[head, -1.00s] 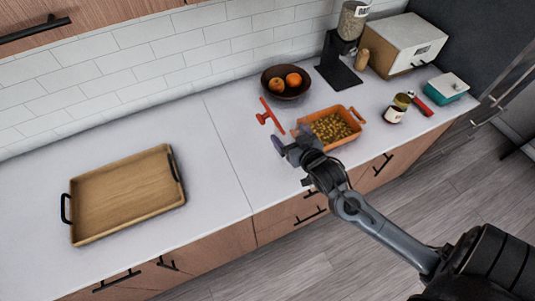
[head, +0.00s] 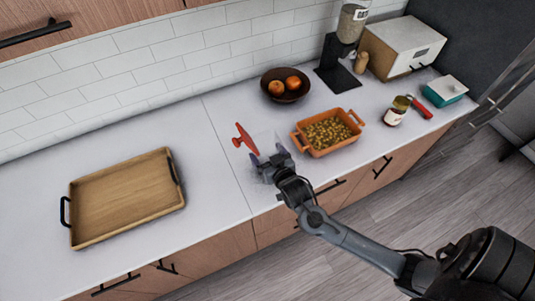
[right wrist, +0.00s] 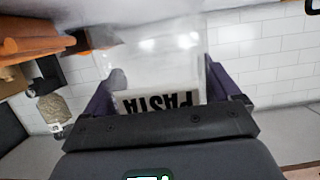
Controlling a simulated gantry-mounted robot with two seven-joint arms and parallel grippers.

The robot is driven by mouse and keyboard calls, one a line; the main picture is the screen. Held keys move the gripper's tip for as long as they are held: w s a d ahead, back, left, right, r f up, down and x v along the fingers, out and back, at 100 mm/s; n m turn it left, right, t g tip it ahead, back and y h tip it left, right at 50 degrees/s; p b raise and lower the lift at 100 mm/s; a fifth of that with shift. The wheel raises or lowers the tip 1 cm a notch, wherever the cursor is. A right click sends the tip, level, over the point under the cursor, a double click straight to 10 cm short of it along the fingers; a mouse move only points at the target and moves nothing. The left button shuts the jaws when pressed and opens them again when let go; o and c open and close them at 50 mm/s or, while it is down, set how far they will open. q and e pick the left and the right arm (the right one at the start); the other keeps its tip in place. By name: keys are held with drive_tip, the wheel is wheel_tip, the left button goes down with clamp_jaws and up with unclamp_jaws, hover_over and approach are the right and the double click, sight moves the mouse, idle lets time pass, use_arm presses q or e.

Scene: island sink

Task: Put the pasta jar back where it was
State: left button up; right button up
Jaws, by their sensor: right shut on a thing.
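The pasta jar is a clear jar with a white label reading PASTA, which shows upside down in the right wrist view (right wrist: 155,65). In the head view the jar (head: 266,143) is faint, and a red piece (head: 243,138) at its far end moves with it. My right gripper (head: 270,163) is shut on the jar, with a finger on each side of the label. The jar looks empty. Whether it touches the counter I cannot tell. An orange dish (head: 301,143) full of pasta pieces stands just right of the jar. My left gripper is out of view.
A wooden tray (head: 125,195) with black handles lies at the left. A dark fruit bowl (head: 285,94), a dispenser (head: 336,74), a toaster-like box (head: 400,45), a small jar (head: 395,112) and a teal butter dish (head: 445,92) stand right. Counter between tray and jar is clear.

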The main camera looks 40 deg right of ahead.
idle(0.3)
drive_tip(key=o, duration=1.2)
drive_tip(key=shift+f, duration=0.15)
drive_tip(key=v, duration=1.1)
drive_tip(key=shift+s+a+f+n+g+y, duration=0.8)
drive_tip(key=shift+s+a+g, duration=0.45)
drive_tip(key=shift+s+g, duration=0.75)
drive_tip(key=shift+s+a+f+n+g+y, duration=0.6)
drive_tip(key=shift+s+a+f+n+g, duration=0.55)
drive_tip(key=shift+s, duration=1.3)
drive_tip(key=shift+s+a+f+n+g+y, duration=0.7)
drive_tip(key=shift+s+a+g, duration=0.6)
drive_tip(key=shift+s+g, duration=0.85)
drive_tip(key=shift+s, duration=0.1)
